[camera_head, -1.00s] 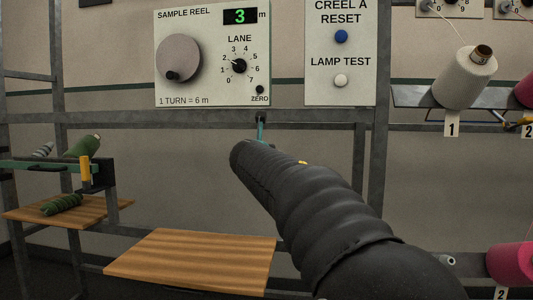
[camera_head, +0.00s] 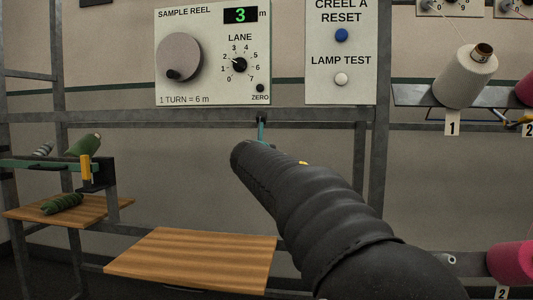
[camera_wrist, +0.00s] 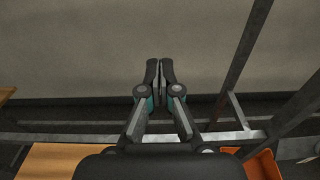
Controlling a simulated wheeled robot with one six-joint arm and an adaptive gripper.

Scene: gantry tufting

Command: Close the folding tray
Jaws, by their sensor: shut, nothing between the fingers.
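The folding tray (camera_head: 190,258) is a flat wooden board at the lower middle of the head view. It lies level, folded out from the grey frame. Part of its wood also shows at the lower left of the wrist view (camera_wrist: 52,162). My gripper (camera_wrist: 160,62) is shut and empty in the wrist view, with its fingertips together in front of the plain wall. In the head view its tip (camera_head: 261,120) shows above the dark arm, near the frame's crossbar, higher than the tray and apart from it. The arm hides most of the gripper there.
A grey crossbar (camera_head: 200,117) runs below the sample reel panel (camera_head: 212,95). Cones stand at the right. An orange bin (camera_wrist: 262,166) shows at the lower right of the wrist view.

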